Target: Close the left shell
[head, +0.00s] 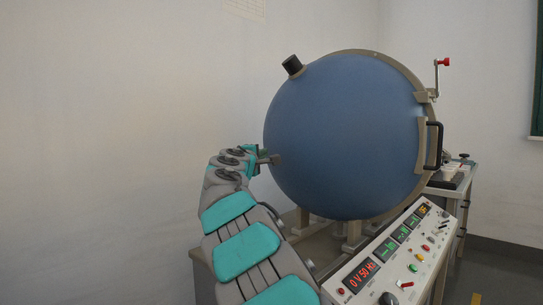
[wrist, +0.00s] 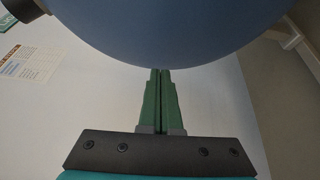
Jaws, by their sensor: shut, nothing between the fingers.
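The blue rounded shell (head: 345,140) of the big sphere stands on the bench, with a beige rim along its top and right side. A black handle (head: 434,146) is on the rim's right side. I cannot tell from here whether a gap lies behind the rim. My gripper (head: 272,159) is at the shell's left edge, fingers pointing at it. In the wrist view the shell (wrist: 170,30) fills the top, and the green fingers of my gripper (wrist: 160,72) are shut together with nothing between them. Their tips meet the shell's outline; whether they touch it is unclear.
A control panel (head: 378,275) with red and green displays stands in front of the sphere. A black cylinder (head: 292,66) sticks out of the shell's upper left. A red-knobbed clamp (head: 437,75) is at the rim's upper right. A small side table (head: 452,182) stands behind right.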

